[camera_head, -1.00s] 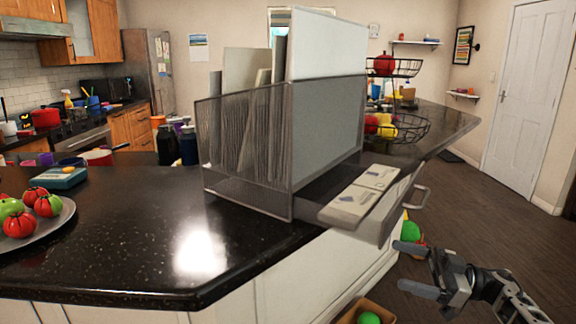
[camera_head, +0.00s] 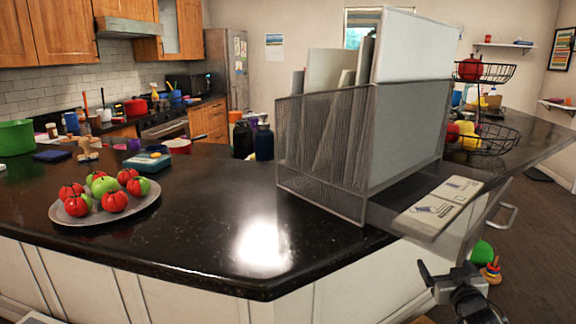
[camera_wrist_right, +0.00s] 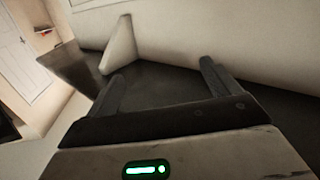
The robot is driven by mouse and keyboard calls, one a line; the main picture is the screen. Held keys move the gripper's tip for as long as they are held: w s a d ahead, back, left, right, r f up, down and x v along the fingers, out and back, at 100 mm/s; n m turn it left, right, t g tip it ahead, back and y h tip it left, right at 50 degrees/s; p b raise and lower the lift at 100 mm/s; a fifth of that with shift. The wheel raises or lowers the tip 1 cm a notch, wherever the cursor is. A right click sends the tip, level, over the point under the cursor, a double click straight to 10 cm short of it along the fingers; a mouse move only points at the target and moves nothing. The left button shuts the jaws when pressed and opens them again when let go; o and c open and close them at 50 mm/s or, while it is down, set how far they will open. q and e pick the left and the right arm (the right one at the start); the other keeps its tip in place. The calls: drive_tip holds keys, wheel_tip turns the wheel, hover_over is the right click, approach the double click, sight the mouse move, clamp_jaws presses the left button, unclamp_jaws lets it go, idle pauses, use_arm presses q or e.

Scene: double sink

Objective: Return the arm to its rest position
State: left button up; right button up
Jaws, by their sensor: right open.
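My right gripper (camera_head: 440,278) shows at the bottom right of the head view, in front of the counter's white side and below the open drawer. It is open, with nothing between its fingers. Most of the right arm is outside the head view. My left gripper is not in view.
The dark counter (camera_head: 200,225) fills the middle. A plate (camera_head: 140,212) of fruit lies left. A green ball (camera_head: 481,252) is on the floor right.

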drive_tip(key=s+d+f+g+h, duration=0.35)
drive_tip(key=f+g, duration=0.35)
drive_tip(key=f, duration=0.3)
drive_tip(key=s+a+f+n+y, duration=0.1)
drive_tip(key=s+a+f+y, duration=0.2)
drive_tip(key=s+a+f, duration=0.4)
drive_tip(key=s+a+f+n+y, duration=0.1)
drive_tip(key=s+a+f+y, duration=0.1)
drive_tip(key=s+a, duration=0.95)
drive_tip(key=s+a+r+y, duration=0.1)
drive_tip(key=s+a+r, duration=0.2)
drive_tip(key=s, duration=0.5)
drive_tip(key=s+a+r+y, duration=0.1)
drive_tip(key=s+a+r, duration=0.2)
drive_tip(key=s+a, duration=0.3)
drive_tip(key=shift+s+a+y, duration=0.15)
drive_tip(key=shift+s+y, duration=0.2)
drive_tip(key=shift+s, duration=0.5)
drive_tip(key=shift+r, duration=0.1)
